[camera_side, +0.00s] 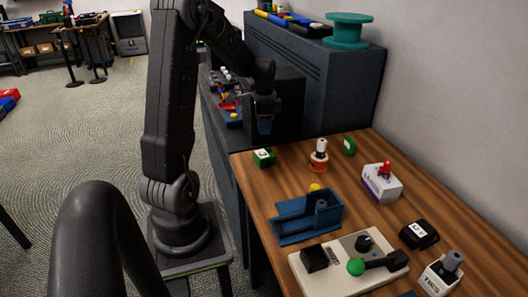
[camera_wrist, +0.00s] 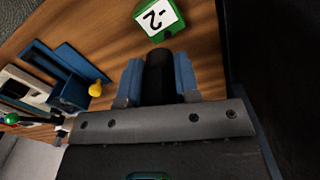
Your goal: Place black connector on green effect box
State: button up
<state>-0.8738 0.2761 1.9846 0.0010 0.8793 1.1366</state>
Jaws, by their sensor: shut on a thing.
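My gripper (camera_side: 264,124) has blue fingertips and hangs in the air above the back left edge of the wooden table in the side view. In the wrist view my gripper (camera_wrist: 158,78) is shut on the black connector (camera_wrist: 160,75), a dark upright cylinder between the two blue fingers. The green effect box (camera_side: 263,158) sits on the table below the gripper, near the left edge. The connector is hard to make out in the side view.
An orange-based connector (camera_side: 319,164), another green box (camera_side: 349,146) and a white-and-purple box with a red connector (camera_side: 382,186) stand to the right. A blue tray (camera_side: 292,224), a beige control panel (camera_side: 335,280) and a black box (camera_side: 419,235) lie nearer the camera.

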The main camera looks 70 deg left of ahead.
aim_at(264, 153)
notch_tip(264, 153, down, 7)
jog(key=shift+f, duration=0.2)
jog(key=shift+f, duration=0.1)
jog(key=o, duration=0.9)
jog(key=shift+o, duration=0.2)
